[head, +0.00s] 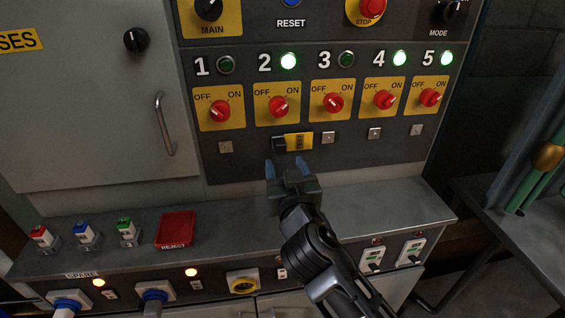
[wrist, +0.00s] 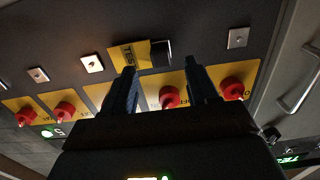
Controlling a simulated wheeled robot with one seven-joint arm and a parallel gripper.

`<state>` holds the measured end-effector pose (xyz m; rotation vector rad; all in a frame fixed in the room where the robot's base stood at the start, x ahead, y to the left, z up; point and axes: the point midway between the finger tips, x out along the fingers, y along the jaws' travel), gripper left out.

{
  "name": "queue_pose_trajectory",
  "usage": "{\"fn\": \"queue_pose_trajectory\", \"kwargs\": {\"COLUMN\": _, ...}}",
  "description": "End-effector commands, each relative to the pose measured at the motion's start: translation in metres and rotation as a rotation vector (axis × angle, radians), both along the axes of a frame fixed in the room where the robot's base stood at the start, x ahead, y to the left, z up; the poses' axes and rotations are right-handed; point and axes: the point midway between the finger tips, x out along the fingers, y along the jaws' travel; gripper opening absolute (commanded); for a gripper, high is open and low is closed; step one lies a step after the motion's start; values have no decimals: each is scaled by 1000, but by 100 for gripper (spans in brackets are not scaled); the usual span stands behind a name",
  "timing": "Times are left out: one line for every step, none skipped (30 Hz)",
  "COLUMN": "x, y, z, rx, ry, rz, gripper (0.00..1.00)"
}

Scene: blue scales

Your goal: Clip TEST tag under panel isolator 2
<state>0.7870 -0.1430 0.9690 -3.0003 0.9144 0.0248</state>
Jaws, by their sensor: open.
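The TEST tag, a yellow plate (head: 299,142) with a black block (head: 279,144) at its left end, is on the panel below isolator 2 (head: 278,106). The block sits in the row of small square plates, where isolator 2's plate would be; that plate is hidden. In the wrist view, which is upside down, the yellow plate (wrist: 126,56) is left of the black block (wrist: 160,53). My gripper (head: 286,164) is open and empty, just below the tag. Its blue fingers (wrist: 161,70) are apart in the wrist view, with isolator 2's red knob (wrist: 168,97) between them.
Bare square plates sit under isolators 1 (head: 225,147), 3 (head: 328,137), 4 (head: 374,133) and 5 (head: 416,130). Lamps 2, 4 and 5 glow green. A grey ledge (head: 225,215) juts out below, holding a red REJECT tray (head: 176,213) and several small coloured tags at left.

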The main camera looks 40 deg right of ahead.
Motion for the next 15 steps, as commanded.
{"fn": "queue_pose_trajectory", "kwargs": {"x": -6, "y": 5, "z": -2, "rx": -1, "ry": 1, "rz": 1, "gripper": 58}}
{"fn": "queue_pose_trajectory", "kwargs": {"x": -9, "y": 7, "z": -2, "rx": -1, "ry": 1, "rz": 2, "gripper": 58}}
{"fn": "queue_pose_trajectory", "kwargs": {"x": -13, "y": 9, "z": -2, "rx": -2, "ry": 1, "rz": 1, "gripper": 58}}
{"fn": "queue_pose_trajectory", "kwargs": {"x": -15, "y": 10, "z": -1, "rx": -1, "ry": 0, "rz": 1, "gripper": 58}}
{"fn": "queue_pose_trajectory", "kwargs": {"x": -17, "y": 11, "z": -1, "rx": -1, "ry": 0, "rz": 0, "gripper": 58}}
{"fn": "queue_pose_trajectory", "kwargs": {"x": -19, "y": 12, "z": -1, "rx": -1, "ry": 1, "rz": 0, "gripper": 58}}
{"fn": "queue_pose_trajectory", "kwargs": {"x": -20, "y": 13, "z": 0, "rx": -1, "ry": 1, "rz": -1, "gripper": 58}}
{"fn": "queue_pose_trajectory", "kwargs": {"x": -20, "y": 13, "z": 0, "rx": -1, "ry": 1, "rz": -1, "gripper": 58}}
{"fn": "queue_pose_trajectory", "kwargs": {"x": -21, "y": 14, "z": 0, "rx": -1, "ry": 1, "rz": 0, "gripper": 58}}
{"fn": "queue_pose_trajectory", "kwargs": {"x": -21, "y": 14, "z": 0, "rx": -1, "ry": 1, "rz": 0, "gripper": 58}}
{"fn": "queue_pose_trajectory", "kwargs": {"x": -21, "y": 14, "z": 0, "rx": -1, "ry": 1, "rz": 0, "gripper": 58}}
{"fn": "queue_pose_trajectory", "kwargs": {"x": -21, "y": 14, "z": 1, "rx": -1, "ry": 1, "rz": -1, "gripper": 58}}
{"fn": "queue_pose_trajectory", "kwargs": {"x": -21, "y": 14, "z": 1, "rx": -1, "ry": 1, "rz": -1, "gripper": 58}}
{"fn": "queue_pose_trajectory", "kwargs": {"x": -21, "y": 14, "z": 1, "rx": -1, "ry": 1, "rz": -1, "gripper": 58}}
{"fn": "queue_pose_trajectory", "kwargs": {"x": -21, "y": 14, "z": 1, "rx": -1, "ry": 1, "rz": 0, "gripper": 58}}
